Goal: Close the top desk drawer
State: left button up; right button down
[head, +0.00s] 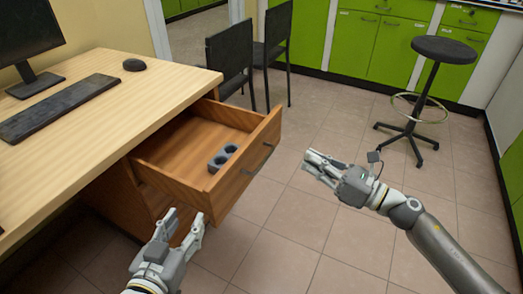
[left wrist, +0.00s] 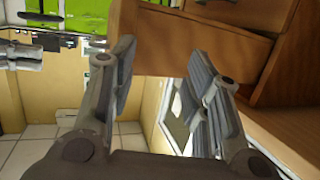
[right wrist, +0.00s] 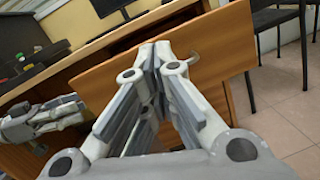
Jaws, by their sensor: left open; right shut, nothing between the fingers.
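The top desk drawer (head: 240,172) is pulled well out of the wooden desk (head: 120,87). Its front panel carries a dark handle (head: 258,160), and a grey holder with round holes (head: 222,158) lies inside. My left gripper (head: 184,222) is open and empty, below and in front of the drawer's near corner. The drawer's wood fills the upper part of the left wrist view (left wrist: 200,40). My right gripper (head: 318,160) is shut and empty, to the right of the drawer front and apart from it. In the right wrist view its closed fingers (right wrist: 155,50) point toward the drawer front (right wrist: 215,50).
A keyboard (head: 60,105), mouse (head: 134,64) and monitor (head: 30,40) are on the desk. Black chairs (head: 230,55) stand behind the drawer. A stool (head: 443,50) stands at the back right. The tiled floor between my right arm and the drawer is clear.

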aim_at(252, 147)
jog(key=w+a+n+g, duration=0.1)
jog(key=a, duration=0.2)
jog(key=w+a+n+g, duration=0.1)
jog(key=w+a, duration=0.1)
jog(key=a, duration=0.2)
jog(key=w+a+f+n, duration=0.1)
jog(key=w+a+n, duration=0.1)
jog(key=a, duration=0.1)
jog(key=shift+w+a+f+g, duration=0.1)
jog(key=shift+w+a+g, duration=0.1)
jog(key=shift+a+g, duration=0.15)
pick_arm(q)
jog(key=shift+w+d+r+t, duration=0.15)
jog(key=shift+r+t, duration=0.3)
jog(key=shift+r, duration=0.3)
jog(key=shift+w+d+r+t, duration=0.15)
jog(key=shift+r+t, duration=0.3)
jog(key=shift+r, duration=0.25)
pick_arm(e)
jog(key=shift+w+a, duration=0.4)
jog(key=shift+a, duration=0.2)
